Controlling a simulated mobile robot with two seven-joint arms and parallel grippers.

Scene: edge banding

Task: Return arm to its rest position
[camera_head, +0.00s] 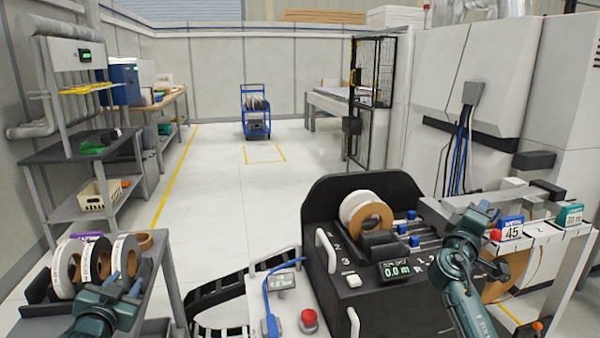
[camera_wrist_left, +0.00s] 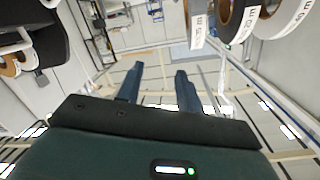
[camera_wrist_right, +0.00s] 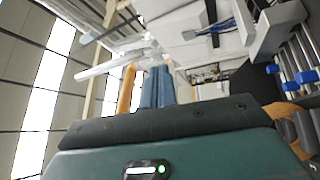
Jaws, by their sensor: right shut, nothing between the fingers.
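My left gripper (camera_head: 125,284) is low at the left in the head view, beside the tape rolls (camera_head: 98,260) on the left cart. In the left wrist view its two fingers (camera_wrist_left: 160,88) stand apart with nothing between them. My right arm rises at the right in the head view, in front of the machine. My right gripper (camera_head: 487,212) is close to the blue display marked 45 (camera_head: 511,228); whether they touch is unclear. In the right wrist view its fingers (camera_wrist_right: 158,87) are together and hold nothing.
The black machine (camera_head: 400,312) carries a white and brown roll (camera_head: 366,214), with a red button (camera_head: 309,317) at its left. A grey shelf unit (camera_head: 75,150) stands at the left. The floor (camera_head: 235,200) between is clear back to a blue trolley (camera_head: 257,112).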

